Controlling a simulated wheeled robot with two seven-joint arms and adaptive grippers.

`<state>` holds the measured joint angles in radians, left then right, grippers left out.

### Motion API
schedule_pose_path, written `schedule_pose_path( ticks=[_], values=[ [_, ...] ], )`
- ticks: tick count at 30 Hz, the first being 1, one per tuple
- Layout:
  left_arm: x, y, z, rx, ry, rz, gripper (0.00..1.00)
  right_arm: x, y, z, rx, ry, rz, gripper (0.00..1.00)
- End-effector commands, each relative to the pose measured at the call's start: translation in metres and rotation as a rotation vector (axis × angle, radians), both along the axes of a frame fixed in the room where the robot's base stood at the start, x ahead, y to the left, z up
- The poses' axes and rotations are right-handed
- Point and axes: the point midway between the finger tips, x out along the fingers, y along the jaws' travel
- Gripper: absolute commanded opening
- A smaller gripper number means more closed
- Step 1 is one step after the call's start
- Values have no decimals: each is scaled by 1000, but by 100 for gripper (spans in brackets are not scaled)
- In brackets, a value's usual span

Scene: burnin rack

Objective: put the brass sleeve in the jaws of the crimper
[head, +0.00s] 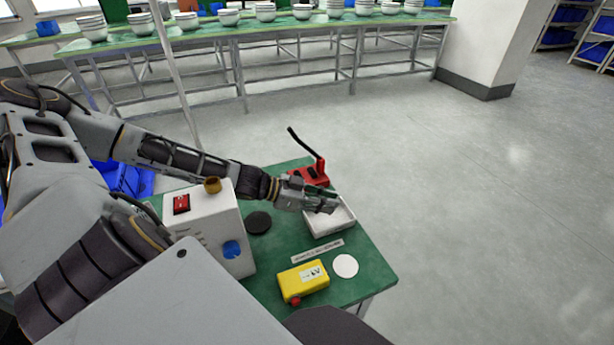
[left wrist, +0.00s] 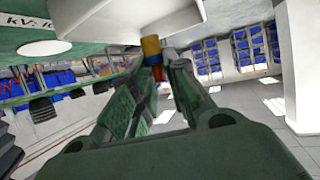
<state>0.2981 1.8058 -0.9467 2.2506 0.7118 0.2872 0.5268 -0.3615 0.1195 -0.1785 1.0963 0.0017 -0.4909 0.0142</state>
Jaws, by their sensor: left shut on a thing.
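My left gripper (head: 328,206) reaches in from the left over a white tray (head: 316,226) on the green table. In the left wrist view its fingers (left wrist: 165,68) close toward each other, with a small brass-coloured cylinder, the brass sleeve (left wrist: 151,46), between their tips. The head view does not show the sleeve clearly at the fingertips. The red crimper (head: 312,177) with its raised black lever stands just behind the gripper and tray. Its jaws are too small and partly hidden to make out. My right gripper is not in view.
A white box (head: 218,228) with a red switch and a brass-coloured knob on top (head: 212,185) stands at the table's left. A yellow box (head: 303,281), a white disc (head: 345,266) and a black disc (head: 258,222) lie nearby. The table's right edge borders open floor.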

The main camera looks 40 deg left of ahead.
Motion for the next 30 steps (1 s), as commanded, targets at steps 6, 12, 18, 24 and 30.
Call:
schedule_pose_path(
  ticks=[6, 12, 18, 24, 30],
  values=[
    [0, 0, 0, 0, 0, 0, 4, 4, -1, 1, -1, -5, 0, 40],
    [2, 4, 0, 0, 0, 1, 4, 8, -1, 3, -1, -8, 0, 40],
    [9, 18, -1, 3, 0, 1, 4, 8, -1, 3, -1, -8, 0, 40],
    [20, 40, -2, 4, 0, 2, 4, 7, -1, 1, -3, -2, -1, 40],
    [34, 66, -2, 3, 0, 2, 4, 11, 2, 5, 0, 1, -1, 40]
  ],
)
